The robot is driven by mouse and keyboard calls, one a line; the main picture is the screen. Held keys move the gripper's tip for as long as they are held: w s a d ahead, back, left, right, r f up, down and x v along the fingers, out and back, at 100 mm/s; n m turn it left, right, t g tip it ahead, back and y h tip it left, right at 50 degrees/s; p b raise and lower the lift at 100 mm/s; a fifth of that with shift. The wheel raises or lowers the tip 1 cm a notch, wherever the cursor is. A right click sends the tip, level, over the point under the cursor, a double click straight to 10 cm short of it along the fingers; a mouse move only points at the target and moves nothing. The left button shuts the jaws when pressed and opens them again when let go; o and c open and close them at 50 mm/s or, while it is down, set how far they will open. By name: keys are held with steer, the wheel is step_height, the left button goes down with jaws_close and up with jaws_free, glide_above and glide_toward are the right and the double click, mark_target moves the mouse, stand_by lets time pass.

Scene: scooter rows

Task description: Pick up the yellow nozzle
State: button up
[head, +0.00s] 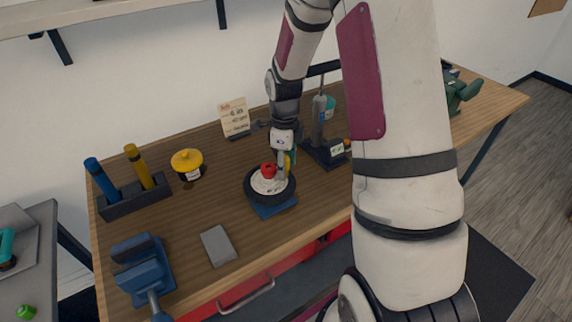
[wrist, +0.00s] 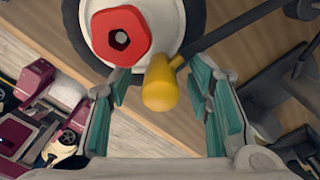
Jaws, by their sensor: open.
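The yellow nozzle (wrist: 159,88) sits between my gripper's two teal-padded fingers in the wrist view, with a visible gap on each side. Its round end faces the camera, and a dark rod runs from near it to the upper right. My gripper (wrist: 158,82) is open and holds nothing. In the head view my gripper (head: 281,168) is low over the right side of a small wheel (head: 252,193), and only a sliver of yellow shows beside the fingers.
A dark upright stand (head: 318,148) is just right of my gripper. A yellow-lidded jar (head: 187,162), a grey block (head: 218,245) and a blue vise (head: 142,265) stand left on the wooden bench (head: 205,205).

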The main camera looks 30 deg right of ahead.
steer(key=shift+f, duration=0.2)
jaws_close()
steer(key=shift+r, duration=0.1)
